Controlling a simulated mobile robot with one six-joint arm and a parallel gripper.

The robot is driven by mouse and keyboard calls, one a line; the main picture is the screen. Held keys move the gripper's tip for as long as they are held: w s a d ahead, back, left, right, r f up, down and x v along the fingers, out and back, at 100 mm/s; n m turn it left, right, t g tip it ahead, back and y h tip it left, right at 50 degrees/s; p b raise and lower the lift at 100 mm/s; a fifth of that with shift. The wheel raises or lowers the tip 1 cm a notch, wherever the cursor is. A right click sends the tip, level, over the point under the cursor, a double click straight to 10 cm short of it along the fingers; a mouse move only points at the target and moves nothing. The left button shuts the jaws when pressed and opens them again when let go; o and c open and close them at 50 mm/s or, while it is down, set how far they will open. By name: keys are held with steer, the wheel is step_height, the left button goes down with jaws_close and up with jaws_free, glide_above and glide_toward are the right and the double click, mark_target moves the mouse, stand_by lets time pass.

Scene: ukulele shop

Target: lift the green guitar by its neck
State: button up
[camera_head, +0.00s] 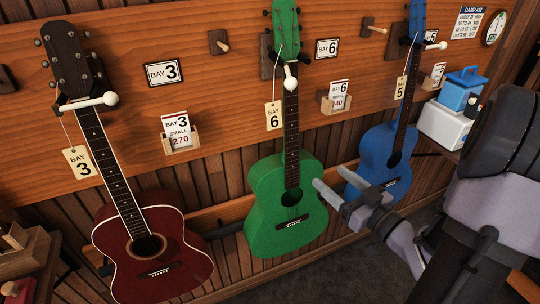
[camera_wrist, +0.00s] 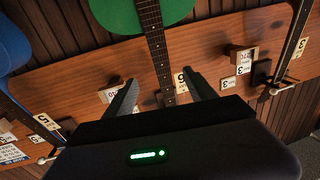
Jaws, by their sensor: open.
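The green guitar (camera_head: 287,215) hangs upright on the wall from a peg (camera_head: 290,82) near its head. Its dark neck (camera_head: 291,140) runs straight down to the green body. A tag reading BAY 6 (camera_head: 274,115) hangs on a string left of the neck. My gripper (camera_head: 330,177) is open and empty, its tips in front of the right side of the guitar's body. In the wrist view, turned over, the neck (camera_wrist: 152,35) shows between and beyond the two fingers of my gripper (camera_wrist: 165,79). I see no contact.
A red guitar (camera_head: 150,255) hangs at left and a blue guitar (camera_head: 385,150) at right, close behind my arm. Card holders (camera_head: 336,104) and pegs stick out from the wooden wall board (camera_head: 225,90). A blue-and-white box (camera_head: 445,125) stands at far right.

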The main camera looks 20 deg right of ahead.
mark_target(293, 144)
steer(key=w+a+b, duration=0.1)
steer(key=w, duration=0.4)
steer(key=w+a+b, duration=0.1)
steer(key=w, duration=0.5)
steer(key=w+a+b, duration=0.1)
steer(key=w+b, duration=0.1)
steer(key=w, duration=0.4)
steer(key=shift+w+a+r, duration=0.1)
steer(key=shift+a, duration=0.1)
steer(key=shift+r, duration=0.1)
jaws_close()
